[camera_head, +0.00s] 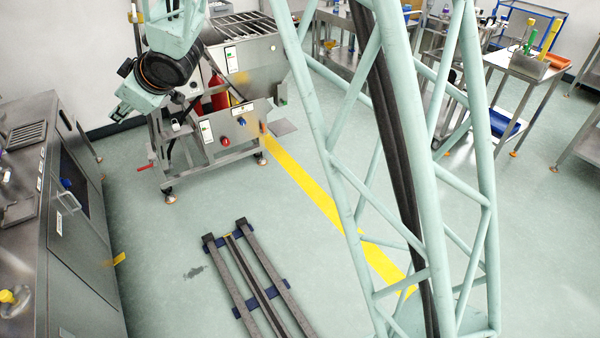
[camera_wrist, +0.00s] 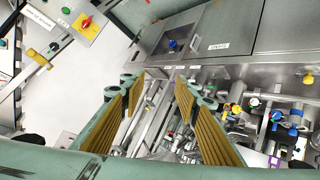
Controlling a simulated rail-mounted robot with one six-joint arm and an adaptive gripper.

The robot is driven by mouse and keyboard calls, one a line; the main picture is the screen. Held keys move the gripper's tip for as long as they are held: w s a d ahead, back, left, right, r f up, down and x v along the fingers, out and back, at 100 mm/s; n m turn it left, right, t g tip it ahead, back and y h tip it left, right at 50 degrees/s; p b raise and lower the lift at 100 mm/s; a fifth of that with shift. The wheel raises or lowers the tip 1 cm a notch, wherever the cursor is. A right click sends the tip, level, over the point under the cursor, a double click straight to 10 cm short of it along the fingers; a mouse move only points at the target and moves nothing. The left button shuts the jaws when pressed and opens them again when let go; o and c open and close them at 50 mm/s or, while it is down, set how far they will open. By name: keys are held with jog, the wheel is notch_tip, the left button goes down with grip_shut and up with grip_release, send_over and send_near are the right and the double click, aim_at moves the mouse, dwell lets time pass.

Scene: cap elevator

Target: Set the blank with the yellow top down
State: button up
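My gripper (camera_head: 124,108) is at the upper left of the head view, raised near the steel machine. In the wrist view my gripper (camera_wrist: 158,92) has its two ribbed tan pads wide apart, with nothing visible held between them. Several small yellow parts, including a yellow knob (camera_wrist: 308,79), show at the right of the wrist view.
A steel machine (camera_head: 245,60) on legs stands behind my gripper. A steel counter (camera_head: 75,215) runs along the left. Long dark rails (camera_head: 262,285) lie on the floor. Steel tables (camera_head: 520,68) stand at the back right. The floor around the yellow stripe (camera_head: 310,185) is clear.

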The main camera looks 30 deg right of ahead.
jog(key=s+d+r+m+h, duration=0.2)
jog(key=s+d+r, duration=0.2)
jog(key=s+d, duration=0.35)
jog(key=s+d+r+m+g+h, duration=0.15)
jog(key=s+d+r, duration=0.25)
jog(key=s+d, duration=0.4)
jog(key=s+d+r+m+h, duration=0.35)
jog(key=s+d, duration=0.25)
jog(key=d, duration=0.3)
jog(key=s+d+f+m+g, duration=0.1)
jog(key=s+d+m+g, duration=0.1)
jog(key=s, duration=1.6)
jog(key=s+d+m+g, duration=0.2)
jog(key=s, duration=1.6)
jog(key=shift+s+f+y, duration=0.35)
jog(key=shift+s+y, duration=0.05)
jog(key=shift+w+d+r, duration=0.1)
jog(key=shift+w+d, duration=0.05)
jog(key=shift+d, duration=0.05)
